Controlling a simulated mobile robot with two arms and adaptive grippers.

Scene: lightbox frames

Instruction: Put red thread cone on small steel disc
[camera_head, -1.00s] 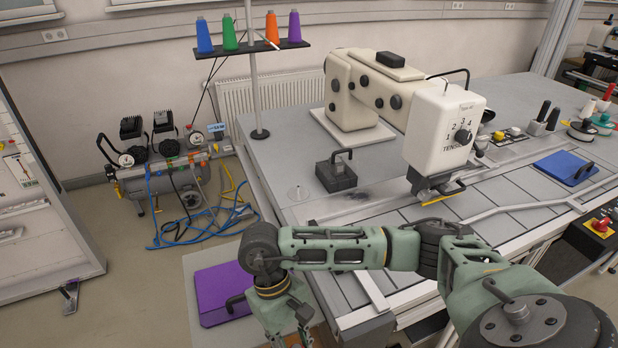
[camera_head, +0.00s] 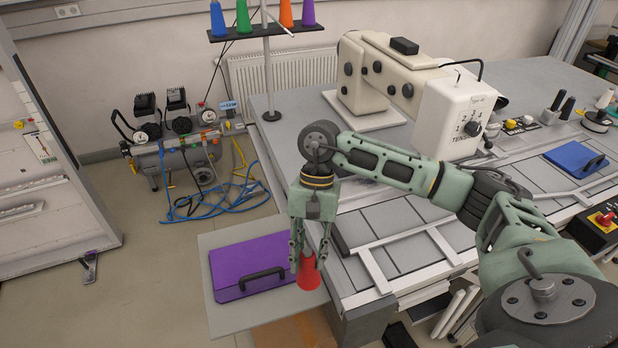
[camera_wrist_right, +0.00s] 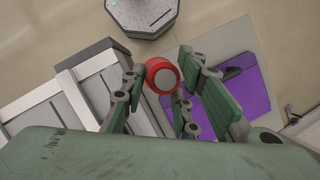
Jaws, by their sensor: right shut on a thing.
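The red thread cone (camera_head: 308,274) hangs below my right gripper (camera_head: 309,256), which is shut on it. They are in front of the table's left corner, beside the purple case and above its low grey platform. In the right wrist view the cone (camera_wrist_right: 162,76) shows end-on, with a red rim and a pale round face, between the fingers (camera_wrist_right: 175,90). I cannot make out the small steel disc now; my right arm and gripper cover part of the table's left end. My left gripper is not in view.
A purple case (camera_head: 235,272) with a black handle lies on a low grey platform (camera_head: 222,322). The sewing machine (camera_head: 455,115) stands on the table behind my arm. A thread rack (camera_head: 265,32) rises at the back. A compressor with hoses (camera_head: 185,150) sits on the floor left.

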